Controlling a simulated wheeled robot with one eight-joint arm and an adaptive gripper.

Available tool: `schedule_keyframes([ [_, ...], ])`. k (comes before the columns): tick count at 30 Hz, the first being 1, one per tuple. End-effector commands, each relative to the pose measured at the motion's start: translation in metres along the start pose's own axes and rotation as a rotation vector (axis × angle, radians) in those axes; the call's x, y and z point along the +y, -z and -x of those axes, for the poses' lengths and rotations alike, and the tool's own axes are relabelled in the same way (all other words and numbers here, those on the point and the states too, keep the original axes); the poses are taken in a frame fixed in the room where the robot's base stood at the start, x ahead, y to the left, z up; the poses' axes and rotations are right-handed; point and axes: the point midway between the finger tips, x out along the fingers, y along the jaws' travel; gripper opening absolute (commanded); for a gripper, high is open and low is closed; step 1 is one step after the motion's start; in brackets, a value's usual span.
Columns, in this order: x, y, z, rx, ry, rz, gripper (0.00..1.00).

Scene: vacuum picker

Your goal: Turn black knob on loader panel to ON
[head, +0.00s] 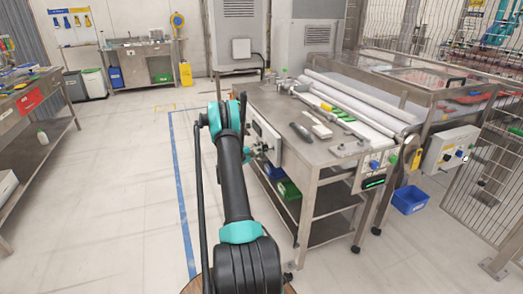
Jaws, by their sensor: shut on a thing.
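A white panel box (270,143) is mounted on the left end of the steel workbench. It has a dark display near its top left. My arm reaches forward from the bottom of the head view, and its wrist bends right to this panel. My gripper (263,149) is at the panel's front face, shut on what appears to be the black knob. The knob is mostly hidden by the fingers and wrist, so its pointer and the ON marking cannot be read.
The steel workbench (310,150) holds rolls, tools and green pieces. Blue and green bins sit on its lower shelf. Another white control box (450,148) with knobs stands at right, above a blue crate (410,200). The floor left of my arm is clear.

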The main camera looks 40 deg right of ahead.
Motion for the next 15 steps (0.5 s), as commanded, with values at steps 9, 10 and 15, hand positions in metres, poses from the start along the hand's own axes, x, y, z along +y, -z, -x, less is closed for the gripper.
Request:
schedule_keyframes([
  [9, -0.0039, 0.0006, 0.0006, 0.0, -0.114, -0.276, 0.05],
  [10, -0.0039, 0.0006, 0.0006, -0.001, -0.125, -0.302, 0.05],
  [15, -0.005, 0.0013, 0.0004, 0.0, -0.186, -0.452, 0.05],
])
